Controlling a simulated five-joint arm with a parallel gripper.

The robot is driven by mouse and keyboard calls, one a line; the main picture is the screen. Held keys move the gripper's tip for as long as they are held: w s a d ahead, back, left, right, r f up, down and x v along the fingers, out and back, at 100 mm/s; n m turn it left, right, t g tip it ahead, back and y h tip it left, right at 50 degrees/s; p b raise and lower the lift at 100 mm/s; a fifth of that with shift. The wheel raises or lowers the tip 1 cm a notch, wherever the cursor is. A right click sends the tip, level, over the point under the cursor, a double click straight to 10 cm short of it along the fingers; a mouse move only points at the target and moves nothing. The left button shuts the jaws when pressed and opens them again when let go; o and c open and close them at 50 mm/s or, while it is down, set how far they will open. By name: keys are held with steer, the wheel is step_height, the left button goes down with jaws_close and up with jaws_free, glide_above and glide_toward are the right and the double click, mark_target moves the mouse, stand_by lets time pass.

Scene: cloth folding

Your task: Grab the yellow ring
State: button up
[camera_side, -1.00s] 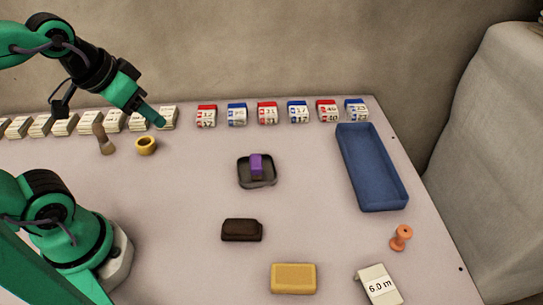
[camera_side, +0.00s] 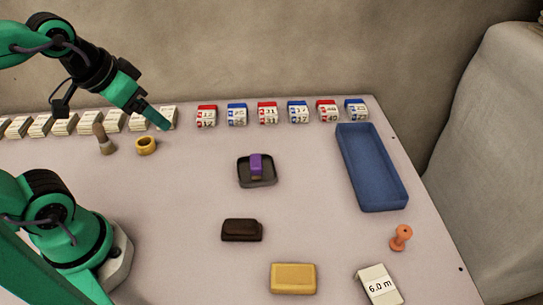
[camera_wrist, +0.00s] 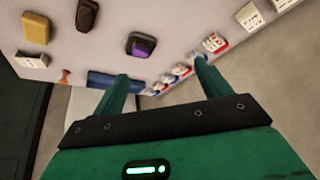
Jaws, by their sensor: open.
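The yellow ring (camera_side: 146,145) lies on the table at the back left, next to a brown-and-grey stamp-like piece. My gripper (camera_side: 163,124) is above the table, a little to the right of the ring and apart from it. In the wrist view my gripper (camera_wrist: 160,75) shows its two green fingers spread, with nothing between them. The ring cannot be made out in the wrist view.
The brown-and-grey piece (camera_side: 103,140) stands left of the ring. A row of several printed blocks (camera_side: 237,114) runs along the back edge. A purple block sits in a dark tray (camera_side: 244,182). A blue tray (camera_side: 383,205) is at the right.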

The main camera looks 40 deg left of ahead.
steer(key=shift+w+a, duration=0.1)
steer(key=n+g, duration=0.1)
steer(key=g, duration=0.5)
glide_toward(145, 139)
steer(key=d+f, duration=0.1)
steer(key=shift+s+d+f, duration=0.1)
steer(key=shift+s+f, duration=0.05)
steer(key=shift+f, duration=1.2)
steer(key=shift+s+d+f, duration=0.15)
steer(key=shift+f, duration=1.15)
steer(key=shift+s+d+f, duration=0.1)
steer(key=shift+s+f, duration=0.05)
steer(key=shift+f, duration=1.2)
steer(key=c, duration=1)
steer(key=shift+r, duration=0.15)
steer(key=shift+c, duration=0.2)
